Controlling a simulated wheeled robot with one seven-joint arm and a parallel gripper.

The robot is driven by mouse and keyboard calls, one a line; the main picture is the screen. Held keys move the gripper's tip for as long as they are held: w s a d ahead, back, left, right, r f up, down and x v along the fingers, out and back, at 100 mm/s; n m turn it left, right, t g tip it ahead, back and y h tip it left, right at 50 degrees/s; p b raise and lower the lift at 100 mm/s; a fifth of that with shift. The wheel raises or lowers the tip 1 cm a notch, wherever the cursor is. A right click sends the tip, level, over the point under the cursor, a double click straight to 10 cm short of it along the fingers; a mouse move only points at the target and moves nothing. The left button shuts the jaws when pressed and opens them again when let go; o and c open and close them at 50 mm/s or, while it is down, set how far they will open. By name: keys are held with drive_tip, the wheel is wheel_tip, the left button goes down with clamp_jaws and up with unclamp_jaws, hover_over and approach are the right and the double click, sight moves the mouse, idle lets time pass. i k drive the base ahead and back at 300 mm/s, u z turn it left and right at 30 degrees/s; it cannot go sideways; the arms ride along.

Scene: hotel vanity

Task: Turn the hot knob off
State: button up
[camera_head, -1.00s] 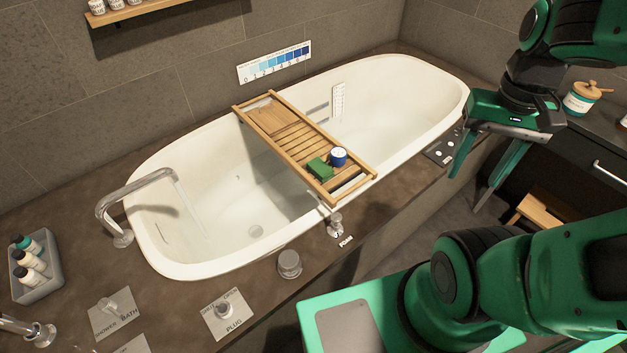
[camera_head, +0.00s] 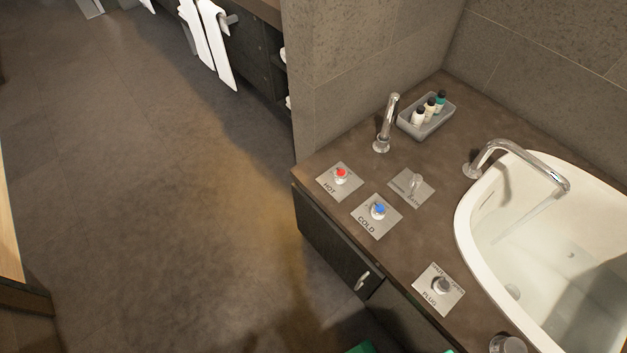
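The hot knob (camera_head: 340,175) has a red top and stands on a square metal plate marked HOT, near the left end of the brown counter. The cold knob (camera_head: 378,210), with a blue top, is on its own plate just to the right and nearer. The bath spout (camera_head: 520,160) arches over the white tub (camera_head: 468,215), and a thin stream of water seems to fall from it. My gripper is not in view now; only small green parts of me show at the bottom edge.
A shower/bath lever (camera_head: 414,185), a plug knob (camera_head: 442,285), an upright chrome fixture (camera_head: 386,125) and a grey tray (camera_head: 426,118) of small bottles share the counter. A wall (camera_head: 345,75) rises behind its left end. The floor (camera_head: 150,190) to the left is clear.

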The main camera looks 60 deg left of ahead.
sight(340, 174)
drive_tip(key=u, duration=1.9)
drive_tip(key=k, duration=0.4)
drive_tip(key=u, duration=0.1)
drive_tip(key=i, duration=0.5)
drive_tip(key=z, duration=0.05)
